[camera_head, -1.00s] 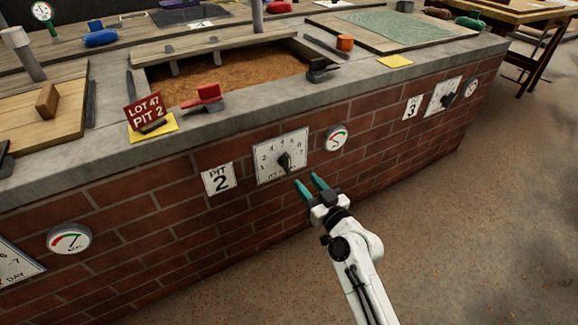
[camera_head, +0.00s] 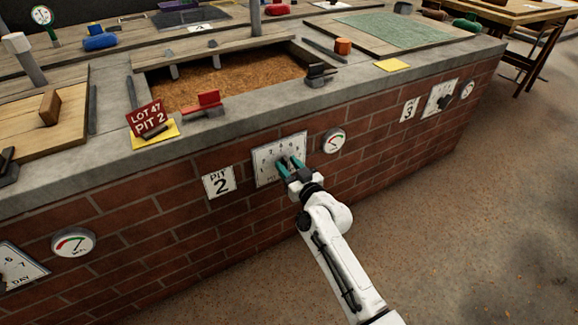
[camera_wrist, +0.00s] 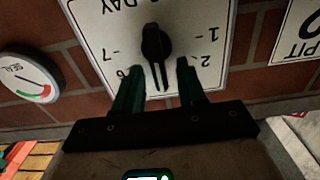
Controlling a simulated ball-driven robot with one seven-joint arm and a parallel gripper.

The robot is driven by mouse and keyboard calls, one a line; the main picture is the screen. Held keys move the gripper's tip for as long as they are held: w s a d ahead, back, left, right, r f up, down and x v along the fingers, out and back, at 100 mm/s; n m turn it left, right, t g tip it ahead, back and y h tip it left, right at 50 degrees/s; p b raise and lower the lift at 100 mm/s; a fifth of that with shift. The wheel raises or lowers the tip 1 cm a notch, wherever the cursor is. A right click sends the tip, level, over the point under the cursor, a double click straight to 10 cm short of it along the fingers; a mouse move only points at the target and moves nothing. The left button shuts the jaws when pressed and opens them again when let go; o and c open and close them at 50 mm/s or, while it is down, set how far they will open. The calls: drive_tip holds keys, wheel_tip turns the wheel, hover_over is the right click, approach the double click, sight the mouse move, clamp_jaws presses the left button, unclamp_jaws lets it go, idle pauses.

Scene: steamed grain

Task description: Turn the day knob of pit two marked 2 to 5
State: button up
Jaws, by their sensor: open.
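The day knob (camera_wrist: 154,45) of pit two is a black pointer knob on a white dial plate (camera_wrist: 97,32) on the brick wall. The wrist view shows the plate upside down, with the pointer toward the gripper side, between the marks by 2 and 6. In the head view the dial plate (camera_head: 262,168) is partly covered by my gripper (camera_head: 289,163). My gripper (camera_wrist: 156,80) is open, its two green fingers on either side of the knob's pointer end with gaps showing. Contact is not visible. The "PIT 2" sign (camera_head: 219,181) is left of the dial.
A round gauge (camera_head: 334,140) is on the wall right of the dial. A red-handled clamp (camera_head: 208,101) and a "LOT 47 PIT 2" sign (camera_head: 148,118) are on the ledge above. The pit three dial (camera_head: 438,99) is farther right. The floor in front is clear.

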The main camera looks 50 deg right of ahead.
clamp_jaws()
drive_tip(key=shift+m, duration=0.3)
drive_tip(key=shift+s+d+f+m+b, duration=0.1)
drive_tip(key=shift+d+m+b, duration=0.1)
drive_tip(key=shift+m, duration=0.65)
drive_tip(key=shift+d+f+m+b, duration=0.1)
drive_tip(key=shift+d+m+b, duration=0.05)
drive_tip(key=shift+m, duration=0.75)
drive_tip(key=shift+s+d+m+b, duration=0.1)
drive_tip(key=shift+d+m+b, duration=0.1)
drive_tip(key=shift+m, duration=0.65)
unclamp_jaws()
drive_tip(key=v, duration=1)
drive_tip(key=shift+s+b, duration=0.3)
drive_tip(key=shift+s, duration=0.1)
drive_tip(key=shift+a, duration=0.1)
